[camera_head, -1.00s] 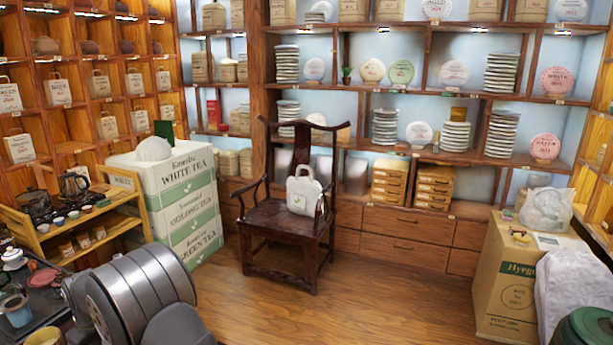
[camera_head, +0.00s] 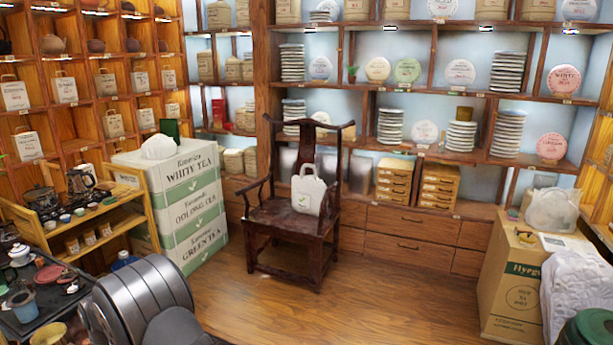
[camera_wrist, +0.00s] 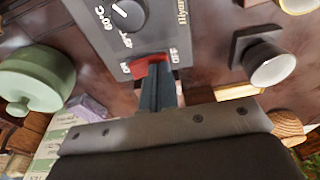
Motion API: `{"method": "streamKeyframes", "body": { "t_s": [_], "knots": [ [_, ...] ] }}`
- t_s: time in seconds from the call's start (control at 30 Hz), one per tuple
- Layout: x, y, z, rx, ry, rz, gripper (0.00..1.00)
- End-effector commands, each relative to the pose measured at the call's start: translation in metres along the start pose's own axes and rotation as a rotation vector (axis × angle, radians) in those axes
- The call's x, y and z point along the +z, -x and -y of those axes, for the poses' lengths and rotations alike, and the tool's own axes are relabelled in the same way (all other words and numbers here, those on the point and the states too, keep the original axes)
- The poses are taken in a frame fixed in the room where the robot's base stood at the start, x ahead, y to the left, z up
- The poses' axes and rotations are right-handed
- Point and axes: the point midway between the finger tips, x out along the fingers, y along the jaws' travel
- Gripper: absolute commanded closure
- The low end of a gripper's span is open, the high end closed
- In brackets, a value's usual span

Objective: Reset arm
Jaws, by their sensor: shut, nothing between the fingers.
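My gripper (camera_wrist: 157,84) shows in the wrist view with its two dark fingers together and nothing between them. Its tips are in front of a grey appliance (camera_wrist: 130,45) with a round black dial and a red switch (camera_wrist: 143,66). I cannot tell whether the tips touch the switch. A part of my arm fills the lower left of the head view; the gripper itself is not seen there.
The wrist view shows a green lidded pot (camera_wrist: 35,80) at left and a white cup (camera_wrist: 270,65) at right. In the head view, a black tea tray (camera_head: 40,285) lies lower left, with tea boxes (camera_head: 180,200) behind. A chair (camera_head: 293,225) stands mid-room; the wooden floor (camera_head: 390,285) is clear.

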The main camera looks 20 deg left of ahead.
Motion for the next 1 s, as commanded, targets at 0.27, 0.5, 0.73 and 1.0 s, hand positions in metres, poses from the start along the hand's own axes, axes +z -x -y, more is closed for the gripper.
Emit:
{"method": "streamKeyframes", "body": {
  "t_s": [0.27,0.5,0.73,1.0],
  "knots": [
    [-0.001,0.003,0.000,0.000,0.000,-0.001,1.00],
    [-0.006,0.031,0.000,0.001,0.000,-0.004,1.00],
    [-0.010,0.070,0.000,0.000,0.000,0.000,1.00],
    [-0.001,0.009,0.000,-0.001,0.000,0.004,1.00]
  ]
}}
